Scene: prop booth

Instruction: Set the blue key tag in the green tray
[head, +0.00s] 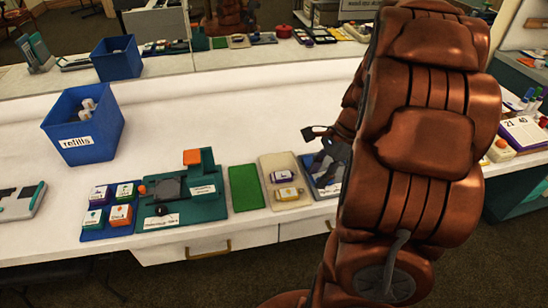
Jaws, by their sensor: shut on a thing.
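My gripper (326,150) is dark grey and hangs over a blue tray or mat (327,187) at the front right of the counter, just left of my brown arm. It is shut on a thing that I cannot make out. I cannot pick out the blue key tag. A flat green tray (244,188) lies near the front edge, left of my gripper, and looks empty. A cream tray (267,164) between them holds a purple-edged piece (283,176) and a yellow-edged piece (288,194).
A dark green stand (207,205) with an orange block is left of the green tray. Further left are a blue mat (92,236) with several small blocks and a blue "refills" bin (85,138). My arm hides much of the right.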

